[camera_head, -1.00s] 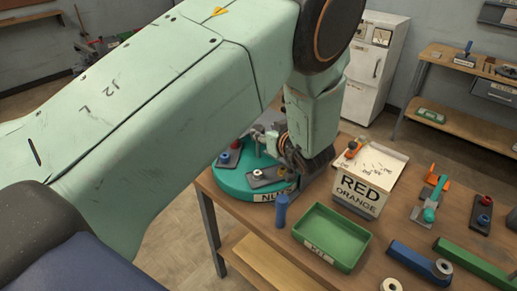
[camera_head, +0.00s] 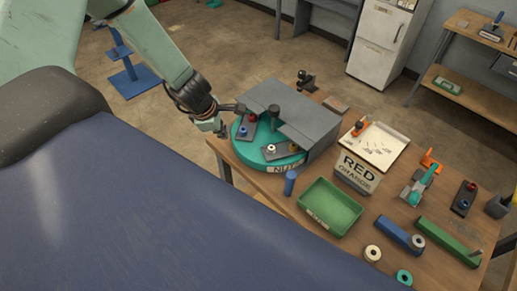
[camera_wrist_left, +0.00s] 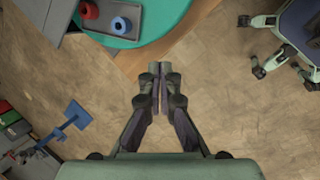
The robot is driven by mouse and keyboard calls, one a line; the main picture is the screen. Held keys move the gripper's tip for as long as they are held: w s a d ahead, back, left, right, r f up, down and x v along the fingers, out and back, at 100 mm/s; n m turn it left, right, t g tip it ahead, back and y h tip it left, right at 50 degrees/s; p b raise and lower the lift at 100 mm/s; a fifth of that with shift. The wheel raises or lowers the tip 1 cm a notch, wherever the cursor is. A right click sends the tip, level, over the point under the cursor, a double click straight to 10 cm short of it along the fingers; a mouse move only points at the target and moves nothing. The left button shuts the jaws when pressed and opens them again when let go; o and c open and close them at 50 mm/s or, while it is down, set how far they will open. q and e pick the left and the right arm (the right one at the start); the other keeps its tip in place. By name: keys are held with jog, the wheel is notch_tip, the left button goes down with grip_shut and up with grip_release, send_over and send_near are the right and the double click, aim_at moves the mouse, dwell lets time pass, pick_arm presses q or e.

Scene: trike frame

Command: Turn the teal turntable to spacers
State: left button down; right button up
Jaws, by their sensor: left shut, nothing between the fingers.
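The teal turntable (camera_head: 262,158) stands at the table's left corner, and its front label reads NUTS. A dark tray (camera_head: 246,128) with a red and a blue part and another tray (camera_head: 280,151) with a pale ring and an orange part sit on it. A dark post (camera_head: 273,112) rises near its middle. My left gripper (camera_head: 222,127) is shut and empty beside the turntable's left rim. In the left wrist view, the closed fingertips (camera_wrist_left: 158,72) show over the floor, with the turntable rim (camera_wrist_left: 122,43) just beyond. My right gripper is out of view.
A grey housing (camera_head: 318,122) covers the turntable's back and right. Open floor (camera_head: 235,50) lies behind and left of the table.

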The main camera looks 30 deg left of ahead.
pick_arm(q)
jog(key=s+d+n+h, duration=0.2)
jog(key=d+n, duration=0.1)
jog(key=d, duration=0.2)
jog(key=b, duration=0.9)
send_near(263, 162)
notch_tip(263, 162, down, 4)
jog(key=s+a, duration=0.2)
jog(key=shift+w+d+f+n+g+h+b, duration=0.25)
jog(key=shift+w+f+n+b, duration=0.35)
jog(key=shift+b, duration=0.5)
jog(key=shift+w+d+f+b, duration=0.2)
jog(key=shift+w+d+b, duration=0.2)
jog(key=shift+w+b, duration=0.1)
jog(key=shift+w+d+f+b, duration=0.15)
jog(key=shift+w+d+b, duration=0.25)
jog(key=shift+w, duration=0.15)
jog(key=shift+w+d+r, duration=0.1)
jog(key=shift+w+d, duration=0.4)
jog(key=shift+a, duration=0.1)
